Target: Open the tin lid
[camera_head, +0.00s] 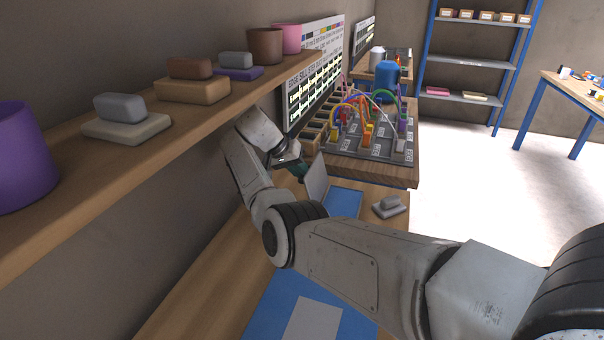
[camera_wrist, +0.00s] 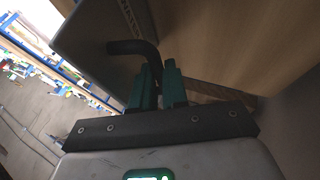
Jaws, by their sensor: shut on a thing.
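The tin lid shows in the head view as a thin grey panel (camera_head: 317,179), tilted up steeply over the workbench. In the wrist view it is a grey plate (camera_wrist: 95,45) with a dark bent handle (camera_wrist: 128,46) on it. My gripper (camera_wrist: 158,75) has its green fingers close together at the end of this handle, shut on it. In the head view my gripper (camera_head: 299,172) is just left of the panel, with its fingertips partly hidden. The tin's body cannot be made out; my arm covers much of that area.
A wooden shelf (camera_head: 195,118) with cups and small blocks runs along the left wall above the bench. A blue mat (camera_head: 345,202) and a grey block on a plate (camera_head: 389,207) lie right of the lid. A board of colourful parts (camera_head: 372,140) stands behind.

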